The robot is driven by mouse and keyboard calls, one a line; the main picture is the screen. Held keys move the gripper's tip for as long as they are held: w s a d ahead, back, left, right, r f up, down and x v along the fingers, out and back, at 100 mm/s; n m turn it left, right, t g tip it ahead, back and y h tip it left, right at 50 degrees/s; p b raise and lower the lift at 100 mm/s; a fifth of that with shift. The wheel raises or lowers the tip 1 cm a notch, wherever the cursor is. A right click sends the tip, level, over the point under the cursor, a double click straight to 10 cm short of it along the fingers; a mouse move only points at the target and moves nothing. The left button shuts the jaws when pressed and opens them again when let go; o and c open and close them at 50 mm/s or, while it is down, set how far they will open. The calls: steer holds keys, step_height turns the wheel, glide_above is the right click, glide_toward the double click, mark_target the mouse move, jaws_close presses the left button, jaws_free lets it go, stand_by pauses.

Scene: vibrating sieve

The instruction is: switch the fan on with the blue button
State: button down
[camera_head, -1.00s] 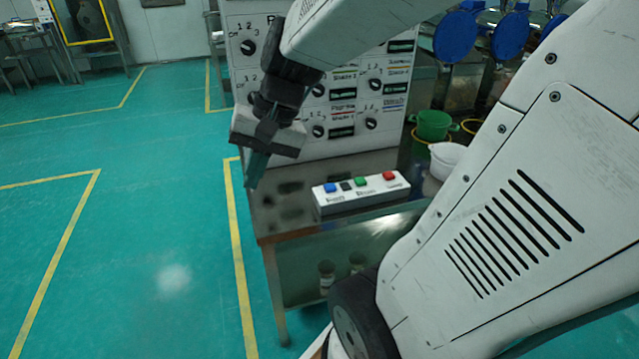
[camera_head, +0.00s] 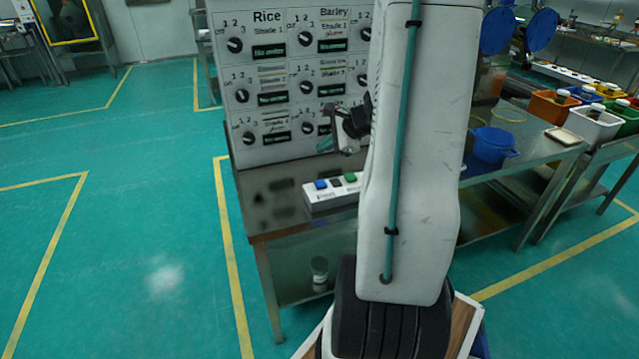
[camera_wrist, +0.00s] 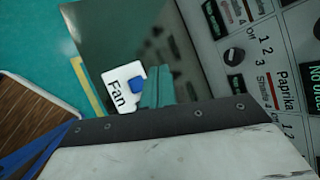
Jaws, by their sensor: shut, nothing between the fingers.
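A white button box (camera_head: 322,200) lies on the metal table in the head view. Its blue button (camera_head: 320,184) is at the left end, followed by a dark button (camera_head: 336,182) and a green button (camera_head: 350,177). My arm hides the box's right end. In the wrist view the blue button (camera_wrist: 138,85) sits on the white box end (camera_wrist: 121,95) beside the word "Fan". My gripper (camera_wrist: 160,77) is shut and empty, with its teal fingers just beside the blue button in that view. In the head view my gripper (camera_head: 331,143) is above and behind the box, partly hidden. Contact cannot be told.
A white panel with knobs (camera_head: 285,85) stands behind the box, close to my gripper. The metal table (camera_head: 270,215) has bare room left of the box. A blue pot (camera_head: 492,146) and coloured bins (camera_head: 553,106) stand to the right. A jar (camera_head: 319,270) is below.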

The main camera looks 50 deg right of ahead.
mark_target(324, 184)
steer(key=shift+f, duration=0.1)
steer(key=shift+f, duration=4.3)
steer(key=shift+f, duration=0.1)
steer(key=shift+f, duration=0.3)
steer(key=shift+f, duration=0.45)
steer(key=shift+r, duration=0.9)
steer(key=shift+r, duration=2.5)
